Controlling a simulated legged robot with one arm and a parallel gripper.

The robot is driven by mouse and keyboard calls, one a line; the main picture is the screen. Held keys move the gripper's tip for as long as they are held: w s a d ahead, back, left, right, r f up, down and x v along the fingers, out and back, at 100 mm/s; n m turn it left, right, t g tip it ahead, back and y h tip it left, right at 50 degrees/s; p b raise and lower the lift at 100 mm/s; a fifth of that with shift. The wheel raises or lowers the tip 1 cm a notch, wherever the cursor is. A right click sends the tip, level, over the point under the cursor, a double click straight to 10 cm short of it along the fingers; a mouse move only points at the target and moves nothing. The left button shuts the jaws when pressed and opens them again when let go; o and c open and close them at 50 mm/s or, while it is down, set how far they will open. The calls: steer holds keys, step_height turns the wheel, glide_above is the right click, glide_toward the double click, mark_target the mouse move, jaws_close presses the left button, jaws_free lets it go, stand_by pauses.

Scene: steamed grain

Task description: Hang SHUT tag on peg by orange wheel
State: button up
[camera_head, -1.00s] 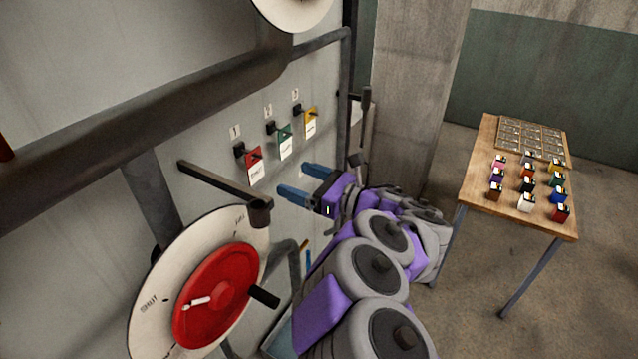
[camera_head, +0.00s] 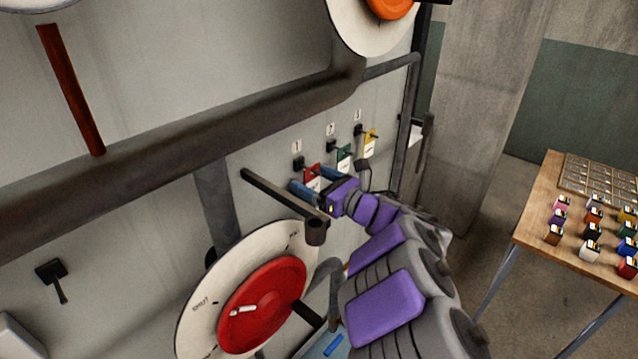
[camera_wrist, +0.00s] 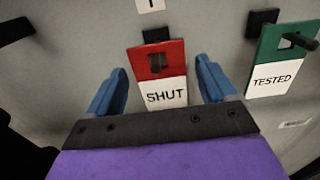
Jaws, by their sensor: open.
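The SHUT tag (camera_wrist: 163,92), red on top and white below, hangs on the wall at position 1. In the head view its red top (camera_head: 312,172) shows just beyond my gripper. My gripper (camera_wrist: 160,85) is open, with one blue finger on each side of the tag's lower white part; neither finger visibly grips it. It also shows in the head view (camera_head: 312,181). The orange wheel (camera_head: 390,5) is at the top, on a white dial and cut off by the frame. No peg beside the orange wheel can be made out.
A green TESTED tag (camera_wrist: 272,62) hangs close to the right, and a yellow tag (camera_head: 370,142) beyond it. A red wheel (camera_head: 262,305) with a dark lever stands below left. A thick pipe (camera_head: 200,125) crosses the wall. A wooden table (camera_head: 535,225) stands at right.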

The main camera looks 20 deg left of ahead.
mark_target(313, 178)
steer(key=shift+d+r, duration=0.1)
steer(key=shift+d, duration=0.35)
steer(key=c, duration=0.6)
steer(key=shift+a, duration=0.15)
steer(key=c, duration=0.4)
steer(key=o, duration=1)
steer(key=shift+c, duration=0.5)
steer(key=c, duration=1)
steer(key=shift+c, duration=0.2)
steer(key=shift+r+b, duration=0.15)
steer(key=shift+b, duration=0.4)
steer(key=shift+b+v, duration=1.4)
steer(key=shift+v, duration=0.45)
